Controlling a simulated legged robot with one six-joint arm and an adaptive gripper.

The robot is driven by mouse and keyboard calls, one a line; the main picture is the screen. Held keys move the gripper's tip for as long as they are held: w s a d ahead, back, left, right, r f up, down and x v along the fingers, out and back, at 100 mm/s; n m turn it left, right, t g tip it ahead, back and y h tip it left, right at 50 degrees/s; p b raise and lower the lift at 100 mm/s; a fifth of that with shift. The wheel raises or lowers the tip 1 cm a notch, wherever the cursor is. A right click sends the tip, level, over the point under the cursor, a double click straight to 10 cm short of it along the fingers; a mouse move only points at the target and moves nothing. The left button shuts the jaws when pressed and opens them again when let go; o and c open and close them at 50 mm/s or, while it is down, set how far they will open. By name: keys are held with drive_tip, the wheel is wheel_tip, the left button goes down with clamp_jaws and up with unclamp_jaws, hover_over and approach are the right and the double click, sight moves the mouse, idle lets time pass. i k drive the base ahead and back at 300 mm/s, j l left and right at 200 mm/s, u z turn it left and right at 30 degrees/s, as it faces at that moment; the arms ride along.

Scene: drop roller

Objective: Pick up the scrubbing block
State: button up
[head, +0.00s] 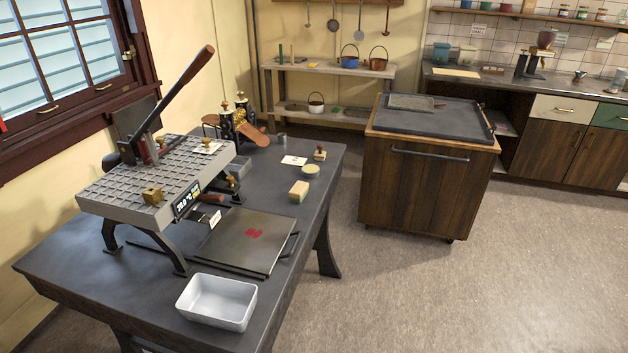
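A small tan block with a paler side, which looks like the scrubbing block (299,191), sits on the dark table (165,305) near its right edge. It stands apart from the things around it. A round greenish-yellow item (310,171) lies just behind it, and a dark flat plate (245,240) with a red mark lies in front of it to the left. My gripper is not in view.
A press machine (150,190) with a long raised lever stands on the table's left. A white tray (217,302) is at the front. A card (293,161) and a small stamp-like item (320,153) lie behind the block. A wooden cart (425,190) stands right, with open floor before it.

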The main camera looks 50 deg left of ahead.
sight(300, 191)
drive_tip(key=i+j+u, duration=0.1)
drive_tip(key=i+u, duration=0.7)
drive_tip(key=i, duration=0.2)
drive_tip(key=i+l+u, duration=0.4)
drive_tip(key=i+j+u, duration=0.15)
drive_tip(key=i+u, duration=0.25)
drive_tip(key=i+j+u, duration=0.1)
drive_tip(key=i+u, duration=0.15)
drive_tip(key=u, duration=0.15)
drive_tip(key=i+u, duration=0.35)
drive_tip(key=i+l+u, duration=0.2)
drive_tip(key=u, duration=0.2)
drive_tip(key=i+u, duration=0.7)
drive_tip(key=u, duration=0.15)
drive_tip(key=k+l, duration=0.05)
